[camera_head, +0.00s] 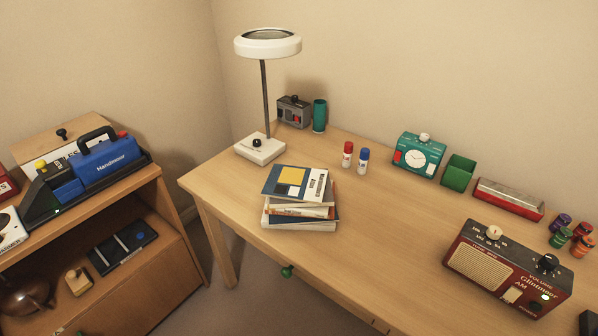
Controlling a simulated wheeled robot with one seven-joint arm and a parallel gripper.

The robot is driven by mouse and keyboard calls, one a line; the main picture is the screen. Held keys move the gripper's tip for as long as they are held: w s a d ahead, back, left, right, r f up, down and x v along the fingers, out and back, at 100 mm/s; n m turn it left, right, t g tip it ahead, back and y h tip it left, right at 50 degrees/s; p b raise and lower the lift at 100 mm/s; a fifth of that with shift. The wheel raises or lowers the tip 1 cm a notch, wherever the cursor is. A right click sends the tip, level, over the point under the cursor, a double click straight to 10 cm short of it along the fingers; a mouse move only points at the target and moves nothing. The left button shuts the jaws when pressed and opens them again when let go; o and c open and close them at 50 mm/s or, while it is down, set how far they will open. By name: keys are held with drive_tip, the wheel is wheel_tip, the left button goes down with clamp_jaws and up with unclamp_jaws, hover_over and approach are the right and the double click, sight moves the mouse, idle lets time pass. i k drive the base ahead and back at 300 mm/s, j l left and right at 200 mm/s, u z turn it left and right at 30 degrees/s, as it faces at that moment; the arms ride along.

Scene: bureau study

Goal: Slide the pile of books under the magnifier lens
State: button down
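The pile of books (299,198) lies on the wooden desk near its front left edge. The top book has a blue, yellow and white cover, and the books are stacked slightly unevenly. The magnifier (268,43) is a round white ring head on a thin dark pole. Its white square base (259,149) stands on the desk behind and to the left of the books. The books sit in front of the base, to the right of and well below the lens head. My gripper is not in view.
The desk (390,225) is clear right of the books. A grey box (293,111) and teal cylinder (319,115) stand behind.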

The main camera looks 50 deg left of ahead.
sight(297, 198)
drive_tip(key=i+u, duration=0.15)
drive_tip(key=u, duration=0.2)
drive_tip(key=i+j+u, duration=0.1)
drive_tip(key=u, duration=0.25)
drive_tip(key=i+u, duration=0.35)
drive_tip(key=k+l, duration=0.05)
drive_tip(key=k, duration=0.1)
